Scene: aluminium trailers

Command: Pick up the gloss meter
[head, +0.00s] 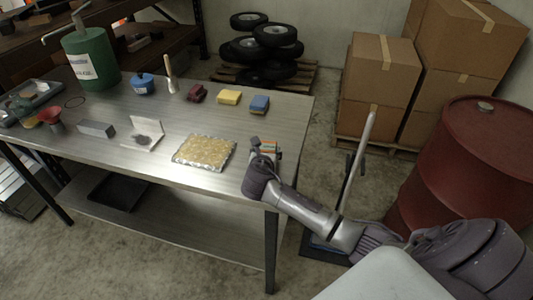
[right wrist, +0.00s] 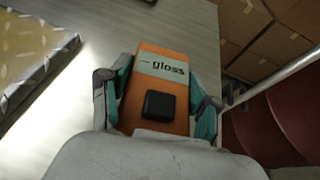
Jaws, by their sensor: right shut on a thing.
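The gloss meter (right wrist: 150,122) is an orange block with a grey label reading "gloss" and a black square on its face. In the right wrist view it sits between the two teal-padded fingers of my right gripper (right wrist: 158,90), which touch its sides. In the head view the gloss meter (head: 267,145) shows as a small orange patch at the table's right end, mostly hidden by my right gripper (head: 266,156). I cannot tell whether it touches the tabletop. My left gripper is not in view.
A red drum (head: 450,165) and cardboard boxes (head: 378,80) stand to the right.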

